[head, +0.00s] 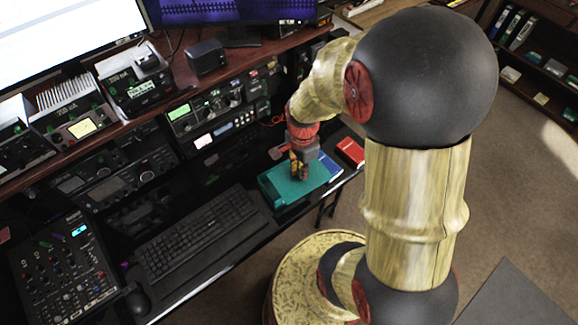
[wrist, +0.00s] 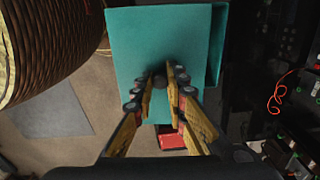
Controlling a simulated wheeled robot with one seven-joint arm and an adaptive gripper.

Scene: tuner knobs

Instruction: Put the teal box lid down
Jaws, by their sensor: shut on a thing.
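The teal box lid (head: 292,190) is over the right end of the desk, to the right of the keyboard. In the wrist view the lid (wrist: 140,40) fills the upper middle as a flat teal panel. My gripper (head: 300,172) points down at the lid's middle. In the wrist view my gripper (wrist: 160,82) is shut on a small dark knob (wrist: 160,81) on the lid. A teal edge (wrist: 218,50) shows beside and below the lid. I cannot tell whether the lid touches what is under it.
A black keyboard (head: 198,236) lies left of the lid. A red box (head: 350,151) and a blue item (head: 329,166) lie on its right. Radio equipment (head: 220,110) stands behind. The desk's front edge is close, with open floor (head: 500,180) beyond.

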